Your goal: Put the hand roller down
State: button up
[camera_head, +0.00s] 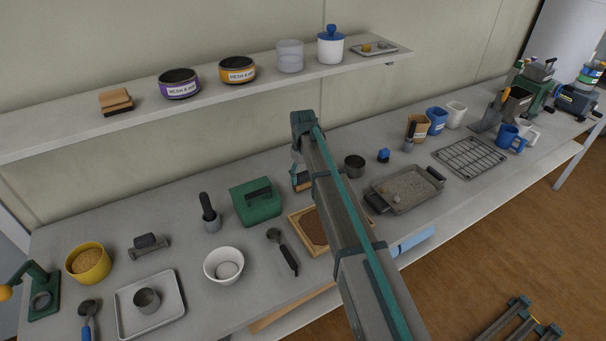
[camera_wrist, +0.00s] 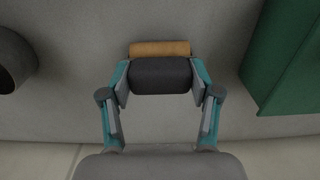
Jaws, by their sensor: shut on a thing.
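The hand roller (camera_wrist: 160,76) shows in the wrist view as a dark cylinder with a tan wooden cylinder just beyond it. My gripper (camera_wrist: 161,84) is shut on the dark cylinder, one finger at each end. The roller is over the grey bench top (camera_wrist: 75,100); I cannot tell whether it touches it. In the head view my gripper (camera_head: 300,180) is low over the back of the bench, and my arm hides most of it and the roller.
A green box (camera_head: 257,202) stands left of my gripper, and a dark metal cup (camera_head: 354,166) stands to its right. A wooden-framed tray (camera_head: 296,217) of soil lies in front. The shelf (camera_head: 210,95) runs above and behind. Bare bench shows around the roller.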

aim_at(303, 173)
jog(key=shift+f, duration=0.15)
jog(key=o, duration=1)
jog(key=shift+r+b, duration=1.2)
jog(key=shift+r, duration=2.75)
